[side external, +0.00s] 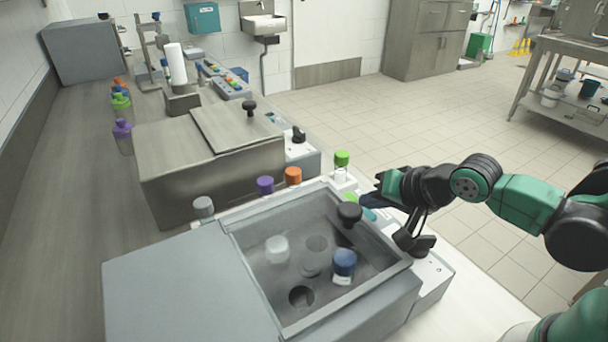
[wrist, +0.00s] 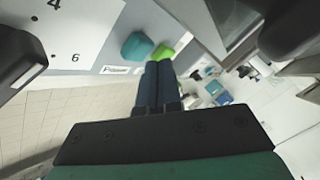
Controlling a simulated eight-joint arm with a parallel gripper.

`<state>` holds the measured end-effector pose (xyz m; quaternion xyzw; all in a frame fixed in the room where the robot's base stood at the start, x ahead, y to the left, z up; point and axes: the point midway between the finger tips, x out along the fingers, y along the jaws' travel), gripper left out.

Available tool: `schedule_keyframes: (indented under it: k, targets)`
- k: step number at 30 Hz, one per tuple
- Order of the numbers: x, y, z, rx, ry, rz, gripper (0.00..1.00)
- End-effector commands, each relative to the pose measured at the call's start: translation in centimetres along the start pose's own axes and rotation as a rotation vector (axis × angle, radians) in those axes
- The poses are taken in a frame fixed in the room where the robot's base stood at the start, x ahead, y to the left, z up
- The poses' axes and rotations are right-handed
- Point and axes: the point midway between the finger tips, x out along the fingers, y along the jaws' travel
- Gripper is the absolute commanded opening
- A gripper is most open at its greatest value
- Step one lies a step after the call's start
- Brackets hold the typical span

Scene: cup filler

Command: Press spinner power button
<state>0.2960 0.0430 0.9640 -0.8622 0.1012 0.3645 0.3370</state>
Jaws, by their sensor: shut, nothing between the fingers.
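The spinner (side external: 165,285) is the grey box at the front with a clear lid. Its white control strip (side external: 436,274) runs along the right side. A teal button (side external: 370,214) and a green button (side external: 350,197) sit on it, partly hidden by my gripper (side external: 372,197). In the wrist view the teal button (wrist: 137,46) lies nearest the printed Power label (wrist: 115,70), with the green button (wrist: 166,49) to its right. My gripper (wrist: 157,66) is shut and empty, fingertips beside both buttons. I cannot tell whether it touches either one.
A black lid knob (side external: 349,213) rises to the left. Cups with purple (side external: 265,185), orange (side external: 293,176) and green (side external: 341,159) caps stand behind the spinner. The floor side at right is open.

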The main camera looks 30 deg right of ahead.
Motion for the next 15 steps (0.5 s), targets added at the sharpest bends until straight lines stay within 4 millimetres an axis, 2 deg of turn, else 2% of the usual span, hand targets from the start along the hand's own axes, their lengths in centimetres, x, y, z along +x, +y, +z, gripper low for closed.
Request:
schedule_keyframes:
  k: [15]
  targets:
    - [0.60, 0.44, 0.44, 0.000, 0.000, 0.000, 0.00]
